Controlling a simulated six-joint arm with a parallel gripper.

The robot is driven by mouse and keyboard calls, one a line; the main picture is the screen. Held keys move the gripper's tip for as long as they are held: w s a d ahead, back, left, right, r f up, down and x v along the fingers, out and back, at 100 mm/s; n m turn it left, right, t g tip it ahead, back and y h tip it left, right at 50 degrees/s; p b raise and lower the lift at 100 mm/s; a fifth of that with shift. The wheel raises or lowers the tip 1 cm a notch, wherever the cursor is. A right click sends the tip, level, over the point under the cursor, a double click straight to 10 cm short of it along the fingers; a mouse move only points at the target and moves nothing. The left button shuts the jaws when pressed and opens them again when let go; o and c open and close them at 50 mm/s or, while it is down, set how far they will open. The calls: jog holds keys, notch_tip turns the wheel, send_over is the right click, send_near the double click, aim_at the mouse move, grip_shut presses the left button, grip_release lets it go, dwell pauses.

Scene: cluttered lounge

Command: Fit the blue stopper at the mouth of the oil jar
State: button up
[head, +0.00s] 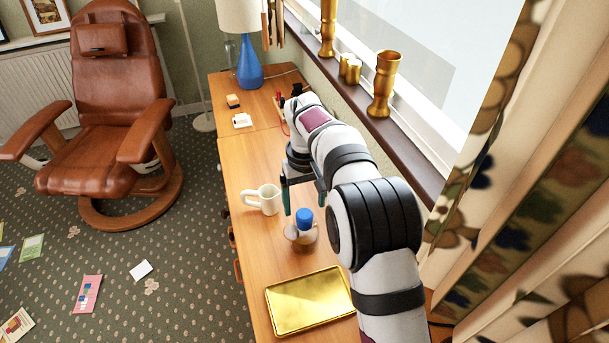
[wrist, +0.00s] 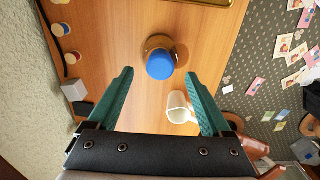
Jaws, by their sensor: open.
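The blue stopper (head: 304,215) shows at the top of the oil jar (head: 301,238), a small clear round jar with amber oil, upright on the wooden desk. In the wrist view the stopper (wrist: 160,66) covers the mouth of the jar (wrist: 155,42); I cannot tell whether it is fully seated. My gripper (head: 304,196) is open, with green fingers. In the wrist view the gripper's fingertips (wrist: 160,74) lie one on each side of the stopper, with clear gaps and no contact visible.
A cream mug (head: 267,199) stands left of the jar. A gold tray (head: 308,301) lies at the near end. A blue lamp (head: 249,68) stands at the far end. Several small pots and a grey box (wrist: 75,91) line the wall side. Bare desk lies beyond the mug.

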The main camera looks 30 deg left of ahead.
aim_at(305, 213)
notch_tip(305, 213, up, 12)
jog(key=shift+f, duration=0.15)
dwell(0.3)
jog(key=s+d+r+m+g, duration=0.1)
jog(key=s+d+r+m, duration=0.1)
jog(key=d, duration=0.3)
jog(key=s+d+r+m, duration=0.2)
jog(key=d+m, duration=0.1)
jog(key=d, duration=0.3)
jog(key=s+d+f+m+y, duration=0.1)
jog(key=s+d+f+m, duration=0.3)
jog(key=s+d, duration=0.5)
jog(key=s+d+f+m, duration=0.4)
jog(key=s+d, duration=0.5)
jog(key=s, duration=0.5)
jog(key=shift+s+m+t+y, duration=0.15)
jog(key=shift+m+t+y, duration=0.25)
jog(key=shift+m, duration=0.4)
